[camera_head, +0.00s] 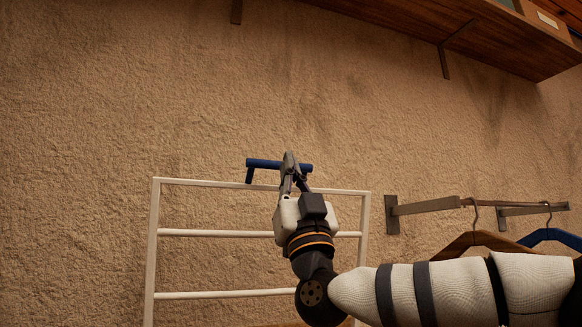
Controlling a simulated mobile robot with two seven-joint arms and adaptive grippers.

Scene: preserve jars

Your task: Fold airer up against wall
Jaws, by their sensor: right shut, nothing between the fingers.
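The airer (152,250) is a white frame with several horizontal bars, standing upright in front of the rough tan wall in the head view. A blue handle (262,163) sits at its top bar. My right gripper (289,158) reaches up in front of the airer, with its fingertips at the blue handle. Its fingers are shut with nothing between them; whether they touch the handle I cannot tell. My right gripper and arm hide part of the airer's bars. The airer's lower end is out of view. My left gripper is not in view.
A wooden shelf (490,40) on brackets runs along the wall at upper right. A wall rail (430,206) at right carries hangers, one brown (478,240) and one blue (550,236). The wall left of the airer is bare.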

